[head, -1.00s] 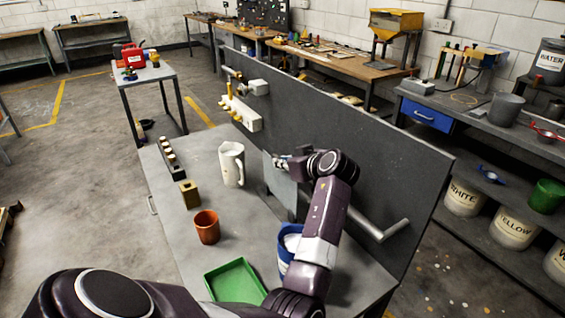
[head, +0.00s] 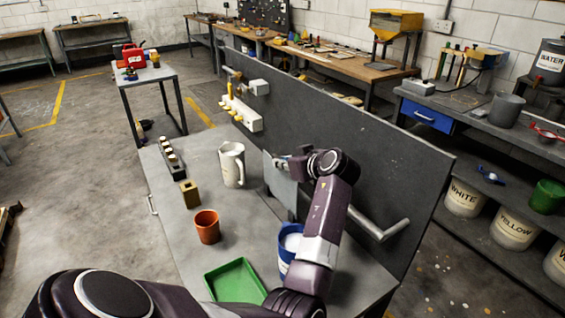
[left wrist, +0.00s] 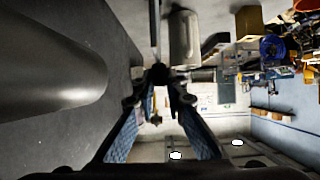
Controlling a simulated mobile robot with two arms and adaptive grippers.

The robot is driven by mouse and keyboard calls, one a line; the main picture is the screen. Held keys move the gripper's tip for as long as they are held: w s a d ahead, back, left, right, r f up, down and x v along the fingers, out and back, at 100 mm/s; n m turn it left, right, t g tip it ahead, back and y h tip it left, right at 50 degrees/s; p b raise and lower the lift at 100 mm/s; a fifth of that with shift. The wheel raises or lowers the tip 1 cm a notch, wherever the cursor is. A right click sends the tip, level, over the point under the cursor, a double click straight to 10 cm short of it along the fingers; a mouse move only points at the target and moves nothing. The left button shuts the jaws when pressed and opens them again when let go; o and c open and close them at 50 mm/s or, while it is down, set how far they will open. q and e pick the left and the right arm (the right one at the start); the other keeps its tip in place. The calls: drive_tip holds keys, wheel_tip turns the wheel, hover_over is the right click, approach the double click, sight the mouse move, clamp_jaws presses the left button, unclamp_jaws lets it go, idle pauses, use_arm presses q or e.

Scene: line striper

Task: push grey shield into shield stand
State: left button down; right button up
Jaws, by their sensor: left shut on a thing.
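The grey shield (head: 281,182) is a flat plate, upright beside the dark board on the workbench. My left gripper (head: 280,161) is shut on its upper part. In the left wrist view the fingers (left wrist: 159,76) meet at a thin upright edge, which looks like the shield (left wrist: 154,32) seen edge-on. My arm hides part of the plate's right side. I cannot clearly make out the shield stand or whether the plate touches it. My right gripper is not in view.
A white pitcher (head: 232,166) stands left of the shield. A bent grey pipe (head: 380,229) sticks out from the board (head: 400,170) at right. A blue bucket (head: 287,262), orange cup (head: 207,228) and green tray (head: 236,281) are nearer. The bench is clear between cup and pitcher.

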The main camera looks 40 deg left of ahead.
use_arm(q)
drive_tip(key=shift+w+r, duration=0.1)
drive_tip(key=shift+r, duration=0.1)
idle(1.0)
drive_tip(key=shift+w+r+b, duration=0.1)
drive_tip(key=shift+r+b, duration=0.15)
drive_tip(key=shift+b, duration=0.25)
idle(3.0)
drive_tip(key=shift+f, duration=0.2)
drive_tip(key=shift+r, duration=0.15)
drive_tip(key=shift+r, duration=0.2)
idle(1.1)
drive_tip(key=shift+d+f+b, duration=0.15)
drive_tip(key=shift+b, duration=0.15)
idle(1.3)
